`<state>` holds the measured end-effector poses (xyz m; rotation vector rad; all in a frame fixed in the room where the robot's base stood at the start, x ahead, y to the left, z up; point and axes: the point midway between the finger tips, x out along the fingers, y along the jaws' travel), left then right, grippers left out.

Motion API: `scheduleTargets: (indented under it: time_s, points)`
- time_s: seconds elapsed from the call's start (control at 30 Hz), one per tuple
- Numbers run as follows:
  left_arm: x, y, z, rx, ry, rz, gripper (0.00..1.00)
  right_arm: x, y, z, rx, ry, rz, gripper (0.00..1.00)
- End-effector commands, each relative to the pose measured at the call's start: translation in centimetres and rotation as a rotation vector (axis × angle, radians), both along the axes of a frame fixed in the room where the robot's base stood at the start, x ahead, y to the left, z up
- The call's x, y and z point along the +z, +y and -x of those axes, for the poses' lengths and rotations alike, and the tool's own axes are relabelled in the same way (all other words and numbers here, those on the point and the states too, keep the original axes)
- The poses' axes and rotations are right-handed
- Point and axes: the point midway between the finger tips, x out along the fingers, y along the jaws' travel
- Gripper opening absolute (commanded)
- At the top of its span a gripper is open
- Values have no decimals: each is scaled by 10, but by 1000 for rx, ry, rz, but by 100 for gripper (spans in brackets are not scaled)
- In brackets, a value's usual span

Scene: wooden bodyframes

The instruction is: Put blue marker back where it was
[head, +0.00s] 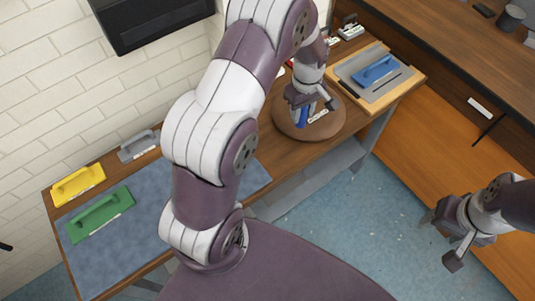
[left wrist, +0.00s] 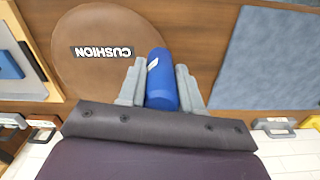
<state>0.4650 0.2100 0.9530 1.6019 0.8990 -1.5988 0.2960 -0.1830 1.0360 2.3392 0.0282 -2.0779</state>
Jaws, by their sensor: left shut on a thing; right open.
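The blue marker (left wrist: 162,84) is a thick blue cylinder with a white mark, held between the grey fingers of my left gripper (left wrist: 160,78). In the head view the blue marker (head: 301,117) shows partly, below my left gripper (head: 309,108), over the round brown cushion (head: 290,128). I cannot tell if the marker touches the cushion. My right gripper (head: 441,240) is open and empty above the floor at the right.
A board (head: 413,79) with a blue handled tool (head: 377,71) lies beyond the cushion. My left arm hides the table's middle.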

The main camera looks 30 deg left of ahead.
Motion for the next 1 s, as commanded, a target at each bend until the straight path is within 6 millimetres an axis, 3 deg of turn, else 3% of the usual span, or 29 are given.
scheduleTargets:
  time_s: [0.1,0.3,0.6,0.97,1.0]
  points:
    - [-18,11,37,3,9,1,4,12,0,0,0,0,0,62]
    - [-45,23,75,1,4,0,4,19,0,0,0,0,0,62]
    - [-87,25,81,-1,3,1,4,25,0,0,0,0,0,62]
    - [-94,25,81,-1,1,0,4,21,0,0,0,0,0,62]
    - [-94,25,81,-1,1,-1,37,21,0,0,0,0,0,62]
